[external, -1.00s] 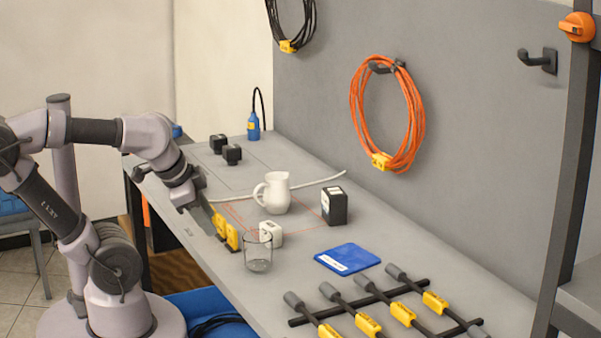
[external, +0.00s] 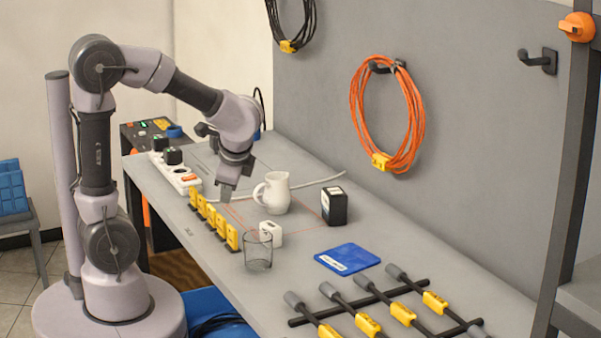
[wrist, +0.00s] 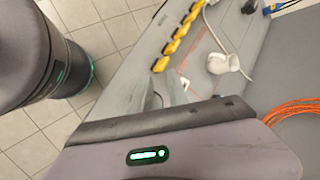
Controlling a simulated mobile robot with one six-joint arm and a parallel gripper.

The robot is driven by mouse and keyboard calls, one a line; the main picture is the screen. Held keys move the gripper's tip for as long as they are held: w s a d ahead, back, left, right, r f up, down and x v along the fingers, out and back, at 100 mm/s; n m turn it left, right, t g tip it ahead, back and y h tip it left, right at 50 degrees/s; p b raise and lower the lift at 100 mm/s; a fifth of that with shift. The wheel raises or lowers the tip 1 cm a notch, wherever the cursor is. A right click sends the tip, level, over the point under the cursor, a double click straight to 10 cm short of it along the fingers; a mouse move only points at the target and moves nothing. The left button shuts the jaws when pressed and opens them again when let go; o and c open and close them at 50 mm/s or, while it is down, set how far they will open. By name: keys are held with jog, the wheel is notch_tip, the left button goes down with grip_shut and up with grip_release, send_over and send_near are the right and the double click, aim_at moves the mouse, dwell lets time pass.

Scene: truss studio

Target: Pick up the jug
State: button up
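The jug (external: 276,194) is white and stands upright on the grey workbench, its handle toward the left. It also shows in the wrist view (wrist: 220,63), near the upper right. My gripper (external: 225,197) points down over the bench, to the left of the jug and apart from it. In the wrist view my gripper's two fingertips (wrist: 158,91) are spread with a gap between them, and nothing is held.
A white block (external: 270,233) and a clear glass (external: 258,251) stand in front of the jug. A black box (external: 334,206) is to its right. A blue pad (external: 347,258) lies right.

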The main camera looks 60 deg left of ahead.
jog(key=w+a+f+m+g+y+p, duration=0.1)
jog(key=w+a+f+m+y+p, duration=0.25)
jog(key=w, duration=0.55)
jog(key=m+t+y+p, duration=0.1)
jog(key=m+y+p, duration=0.1)
jog(key=m+y, duration=0.2)
send_near(256, 198)
jog(key=b+x, duration=0.2)
jog(key=x, duration=0.1)
jog(key=b+x, duration=0.2)
jog(key=shift+w, duration=0.25)
jog(key=b+x, duration=0.2)
jog(key=x, duration=0.3)
jog(key=shift+s+a+f, duration=0.1)
jog(key=shift+a+f, duration=0.2)
jog(key=shift+a, duration=0.05)
jog(key=shift+r, duration=0.15)
grip_shut()
